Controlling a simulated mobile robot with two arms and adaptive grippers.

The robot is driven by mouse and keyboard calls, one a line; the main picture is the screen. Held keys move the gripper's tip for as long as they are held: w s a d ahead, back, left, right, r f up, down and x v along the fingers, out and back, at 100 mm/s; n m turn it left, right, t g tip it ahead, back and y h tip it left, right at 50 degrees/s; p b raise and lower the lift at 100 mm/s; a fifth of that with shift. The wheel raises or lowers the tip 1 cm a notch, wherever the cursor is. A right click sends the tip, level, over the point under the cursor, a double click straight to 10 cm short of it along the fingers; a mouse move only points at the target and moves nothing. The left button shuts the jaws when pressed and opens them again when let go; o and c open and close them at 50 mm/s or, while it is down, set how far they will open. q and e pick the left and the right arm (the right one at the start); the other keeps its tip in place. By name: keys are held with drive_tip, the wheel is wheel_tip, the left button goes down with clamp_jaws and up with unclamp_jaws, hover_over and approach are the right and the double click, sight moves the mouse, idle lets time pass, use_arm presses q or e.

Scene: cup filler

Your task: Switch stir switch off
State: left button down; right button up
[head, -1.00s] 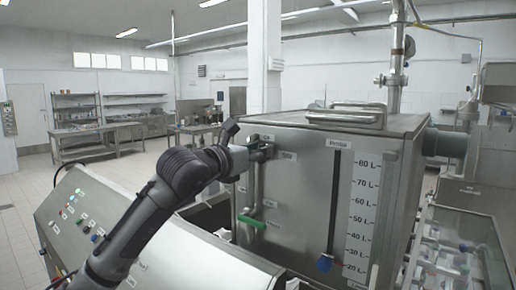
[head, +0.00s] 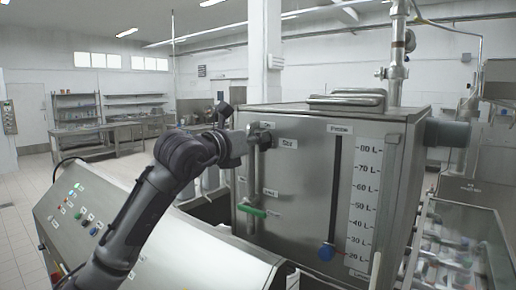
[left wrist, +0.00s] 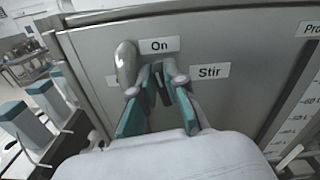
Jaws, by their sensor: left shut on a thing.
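The stir switch (left wrist: 157,88) is a small dark piece on the tank's front, between the "On" and "Stir" labels in the left wrist view. My left gripper (left wrist: 162,80) has its two teal-padded fingers closed around it, hiding much of it. The "Stir" label (left wrist: 210,71) is just right of the fingertips, and the "On" label (left wrist: 159,46) is above them. In the head view, my left gripper (head: 249,140) is at the tank's upper left, left of the "Stir" label (head: 288,143). The switch's position is unclear. My right gripper is not in view.
The steel tank (head: 300,205) stands close in front. A vertical pipe (head: 253,170) with a green handle (head: 253,211) runs beside the gripper. A slanted control panel (head: 70,215) is at the lower left. A rounded metal handle (left wrist: 125,62) is left of the fingers.

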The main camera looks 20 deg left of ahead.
use_arm(q)
drive_tip(key=shift+w+a+f+n+b, duration=0.1)
drive_tip(key=shift+a+f+n+b, duration=0.1)
drive_tip(key=shift+n+b, duration=2)
drive_tip(key=shift+w+a+f+n+b, duration=0.15)
drive_tip(key=shift+n+b, duration=1.1)
drive_tip(key=shift+n, duration=1.75)
drive_tip(key=shift+s+a+f+n+b, duration=0.1)
drive_tip(key=shift+a+f+n+b, duration=0.1)
drive_tip(key=shift+n+b, duration=2)
drive_tip(key=shift+n+p, duration=0.4)
drive_tip(key=shift+n, duration=0.2)
drive_tip(key=c, duration=1.2)
unclamp_jaws()
drive_tip(key=v, duration=1.2)
